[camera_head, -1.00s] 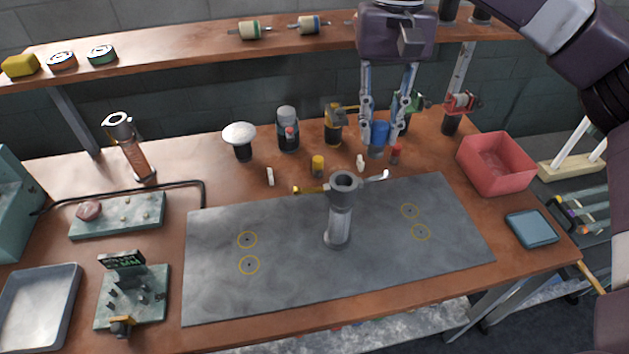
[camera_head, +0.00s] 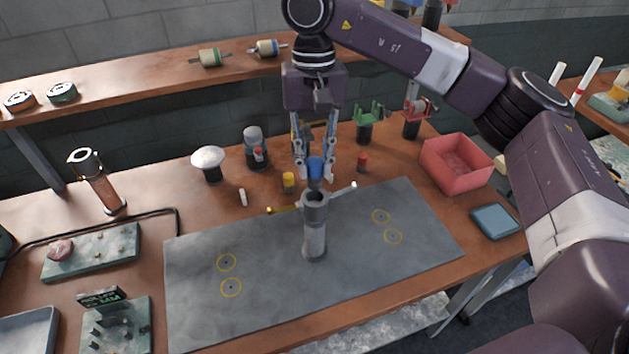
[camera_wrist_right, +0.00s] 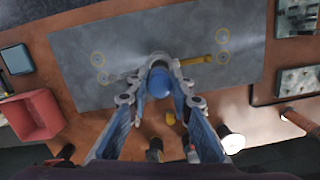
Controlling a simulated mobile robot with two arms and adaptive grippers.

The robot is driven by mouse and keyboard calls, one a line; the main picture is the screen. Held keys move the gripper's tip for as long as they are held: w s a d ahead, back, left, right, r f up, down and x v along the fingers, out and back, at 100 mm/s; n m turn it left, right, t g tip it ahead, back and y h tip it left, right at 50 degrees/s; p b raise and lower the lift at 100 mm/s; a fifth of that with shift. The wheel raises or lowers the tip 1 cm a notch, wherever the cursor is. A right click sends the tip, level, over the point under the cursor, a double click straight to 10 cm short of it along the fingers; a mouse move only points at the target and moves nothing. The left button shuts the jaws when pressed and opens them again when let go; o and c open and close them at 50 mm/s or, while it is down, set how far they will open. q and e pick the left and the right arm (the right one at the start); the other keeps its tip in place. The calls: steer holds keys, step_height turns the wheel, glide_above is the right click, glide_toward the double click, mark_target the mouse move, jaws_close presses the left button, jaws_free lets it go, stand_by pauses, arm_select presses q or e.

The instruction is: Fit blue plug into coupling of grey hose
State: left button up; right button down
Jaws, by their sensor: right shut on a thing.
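The grey hose (camera_head: 314,240) stands upright on the grey mat, with its open round coupling (camera_head: 314,198) at the top. A yellow lever and a pale lever stick out to either side of the coupling. My right gripper (camera_head: 315,178) is shut on the blue plug (camera_head: 316,166) and holds it upright just above or behind the coupling's mouth. In the right wrist view the blue plug (camera_wrist_right: 159,84) sits between the fingertips and hides much of the coupling beneath. I cannot tell whether plug and coupling touch. My left gripper is not in view.
The grey mat (camera_head: 215,310) is clear around the hose. Behind it stand a yellow plug (camera_head: 288,182), a red plug (camera_head: 362,162), a white-domed item (camera_head: 208,160) and a dark bottle (camera_head: 255,148). A red bin (camera_head: 455,165) is at right, near a blue tray (camera_head: 496,221).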

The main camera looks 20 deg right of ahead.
mark_target(315, 186)
step_height(315, 186, down, 2)
steer(key=shift+f, duration=0.1)
step_height(315, 186, down, 3)
steer(key=shift+f+p, duration=0.2)
steer(key=shift+p, duration=0.65)
steer(key=shift+f, duration=0.25)
steer(key=shift+f, duration=0.1)
steer(key=shift+f+b, duration=0.1)
steer(key=shift+b, duration=0.25)
steer(key=c, duration=1.7)
jaws_free()
